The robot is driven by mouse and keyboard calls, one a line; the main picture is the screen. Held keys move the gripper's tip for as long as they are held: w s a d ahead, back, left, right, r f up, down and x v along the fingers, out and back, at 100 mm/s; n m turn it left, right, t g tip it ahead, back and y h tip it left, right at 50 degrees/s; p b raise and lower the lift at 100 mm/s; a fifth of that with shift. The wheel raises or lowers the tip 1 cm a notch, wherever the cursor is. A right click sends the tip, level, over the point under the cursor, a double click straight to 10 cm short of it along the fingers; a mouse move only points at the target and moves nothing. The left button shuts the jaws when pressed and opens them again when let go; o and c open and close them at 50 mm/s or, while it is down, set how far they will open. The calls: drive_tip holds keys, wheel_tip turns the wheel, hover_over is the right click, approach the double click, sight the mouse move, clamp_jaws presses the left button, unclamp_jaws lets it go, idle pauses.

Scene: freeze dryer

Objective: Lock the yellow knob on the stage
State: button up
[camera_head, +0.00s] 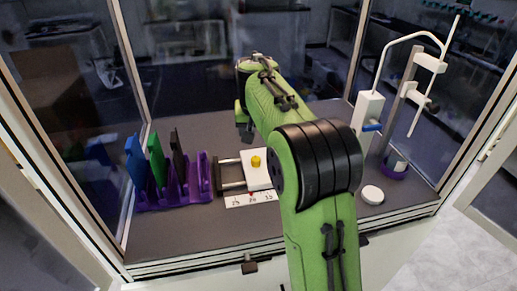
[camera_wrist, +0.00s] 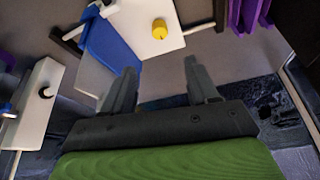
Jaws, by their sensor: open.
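The yellow knob (camera_head: 256,161) stands on the white stage plate (camera_head: 262,176) in the head view. In the wrist view the yellow knob (camera_wrist: 159,29) sits near the top middle, on the white plate (camera_wrist: 178,43). My gripper (camera_wrist: 160,72) is open and empty, with its two grey fingers pointing toward the plate. The fingers are apart from the knob. In the head view my green arm reaches over the bench and hides the right part of the stage. A blue panel (camera_wrist: 112,45) lies by the plate's left side in the wrist view.
A purple rack (camera_head: 175,192) holds upright blue, green and dark plates left of the stage. A label strip (camera_head: 251,198) lies in front of the stage. A white stand (camera_head: 368,118) with a blue knob and a round white lid (camera_head: 372,194) are at right. Glass panes enclose the bench.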

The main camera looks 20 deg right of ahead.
sight(256, 159)
drive_tip(key=b+x, duration=0.1)
drive_tip(key=x, duration=1.4)
drive_tip(key=shift+s+f, duration=0.1)
drive_tip(key=shift+a, duration=0.1)
drive_tip(key=c, duration=1)
